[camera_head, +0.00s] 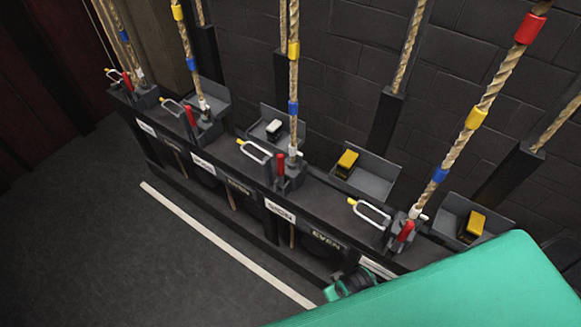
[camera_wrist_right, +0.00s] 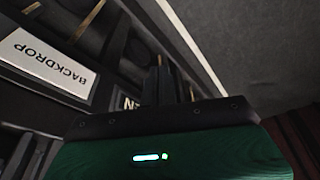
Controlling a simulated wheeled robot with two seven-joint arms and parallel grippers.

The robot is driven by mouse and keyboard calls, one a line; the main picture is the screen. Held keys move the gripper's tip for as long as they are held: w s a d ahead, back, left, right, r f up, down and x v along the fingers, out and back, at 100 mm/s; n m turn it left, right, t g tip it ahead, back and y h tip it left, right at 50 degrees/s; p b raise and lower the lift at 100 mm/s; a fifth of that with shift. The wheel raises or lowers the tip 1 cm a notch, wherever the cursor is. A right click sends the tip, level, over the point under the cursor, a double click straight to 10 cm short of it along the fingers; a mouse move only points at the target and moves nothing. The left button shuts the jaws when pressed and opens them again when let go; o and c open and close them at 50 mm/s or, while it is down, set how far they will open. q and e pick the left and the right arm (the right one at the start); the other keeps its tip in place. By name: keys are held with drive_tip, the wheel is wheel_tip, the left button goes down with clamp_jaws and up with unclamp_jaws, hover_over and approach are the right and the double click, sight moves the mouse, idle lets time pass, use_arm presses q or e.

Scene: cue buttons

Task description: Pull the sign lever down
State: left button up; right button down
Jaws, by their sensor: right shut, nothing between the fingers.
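The sign lever (camera_head: 280,166) is a red handle standing upright on the black rail in the head view, above the white SIGN label (camera_head: 281,211). A white loop (camera_head: 254,151) sits beside it, and a rope with yellow and blue bands rises behind it. My right gripper (camera_head: 348,268) is low in front of the rail, near the lower right, right of and below the sign lever and apart from it. My green arm partly hides it. In the right wrist view its dark fingers (camera_wrist_right: 168,82) are shut and empty. My left gripper is not in view.
Similar red levers stand along the rail, including one to the right (camera_head: 403,232) and one to the left (camera_head: 190,116). The wrist view shows a BACKDROP label (camera_wrist_right: 47,63) close by. Grey trays (camera_head: 372,181) stand behind the rail. The floor (camera_head: 110,230) in front is clear, with a white line.

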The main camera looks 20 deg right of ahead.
wheel_tip(320, 180, up, 9)
drive_tip(key=w+m+t+b, duration=0.1)
drive_tip(key=w+t+b, duration=0.1)
drive_tip(key=w, duration=0.1)
drive_tip(key=m+t+y+b, duration=0.1)
drive_tip(key=m+t+y, duration=0.2)
drive_tip(key=m+t, duration=1.1)
approach(281, 172)
wheel_tip(281, 172, up, 4)
drive_tip(key=d+m+g, duration=0.2)
drive_tip(key=d, duration=0.1)
drive_tip(key=shift+s+d+m+t, duration=0.1)
drive_tip(key=shift+m+t, duration=0.4)
drive_tip(key=shift+m, duration=0.1)
drive_tip(key=w+a+p, duration=0.1)
drive_tip(key=w+p, duration=0.1)
drive_tip(key=w, duration=0.8)
drive_tip(key=shift+a, duration=0.35)
drive_tip(key=shift+s+a+f, duration=0.1)
drive_tip(key=shift+s+a, duration=0.05)
drive_tip(key=shift+s, duration=0.05)
